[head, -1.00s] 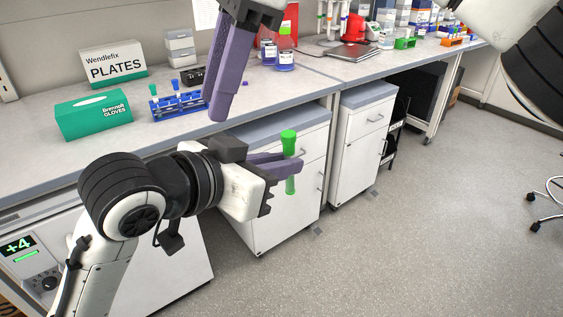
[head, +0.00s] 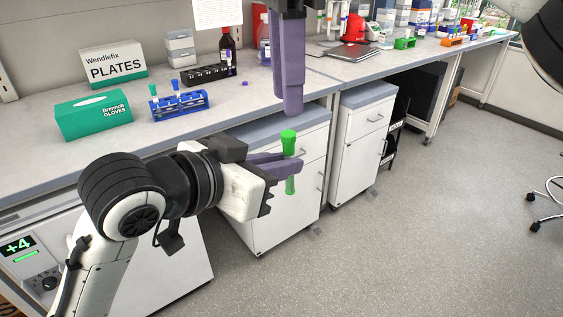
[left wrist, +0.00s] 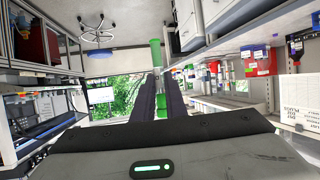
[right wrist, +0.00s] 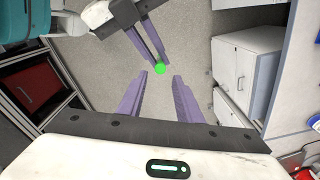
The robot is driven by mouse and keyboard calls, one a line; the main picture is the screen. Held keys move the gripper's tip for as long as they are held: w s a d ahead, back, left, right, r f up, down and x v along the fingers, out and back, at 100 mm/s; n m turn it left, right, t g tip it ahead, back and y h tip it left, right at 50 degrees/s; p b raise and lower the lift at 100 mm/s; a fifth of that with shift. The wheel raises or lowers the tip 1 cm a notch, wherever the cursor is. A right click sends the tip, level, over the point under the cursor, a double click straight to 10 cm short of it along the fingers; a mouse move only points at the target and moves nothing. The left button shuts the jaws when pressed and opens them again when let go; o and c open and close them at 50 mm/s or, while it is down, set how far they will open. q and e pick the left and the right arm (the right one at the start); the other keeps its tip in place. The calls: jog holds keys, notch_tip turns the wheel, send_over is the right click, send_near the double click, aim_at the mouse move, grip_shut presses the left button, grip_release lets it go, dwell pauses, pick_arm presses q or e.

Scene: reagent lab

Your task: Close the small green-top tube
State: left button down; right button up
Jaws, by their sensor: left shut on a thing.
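The small tube (head: 290,186) has a green body and a bright green top (head: 288,142). My left gripper (head: 284,162) is shut on the tube and holds it upright in the air, in front of the bench. I cannot tell how firmly the top sits. The tube also shows in the left wrist view (left wrist: 155,52), between and beyond the fingers. My right gripper (head: 287,112) points down just above the green top, apart from it. In the right wrist view my right gripper (right wrist: 161,77) is open and empty, with the green top (right wrist: 160,68) just beyond its fingertips.
White cabinets (head: 262,205) stand behind the tube.

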aim_at(288, 133)
notch_tip(288, 133, down, 6)
jog(key=shift+w+d+r, duration=0.15)
dwell(0.3)
grip_shut()
jog(key=m, duration=0.8)
jog(key=shift+m, duration=0.4)
jog(key=shift+o, duration=0.8)
grip_release()
notch_tip(288, 133, up, 12)
jog(key=shift+s+a, duration=0.3)
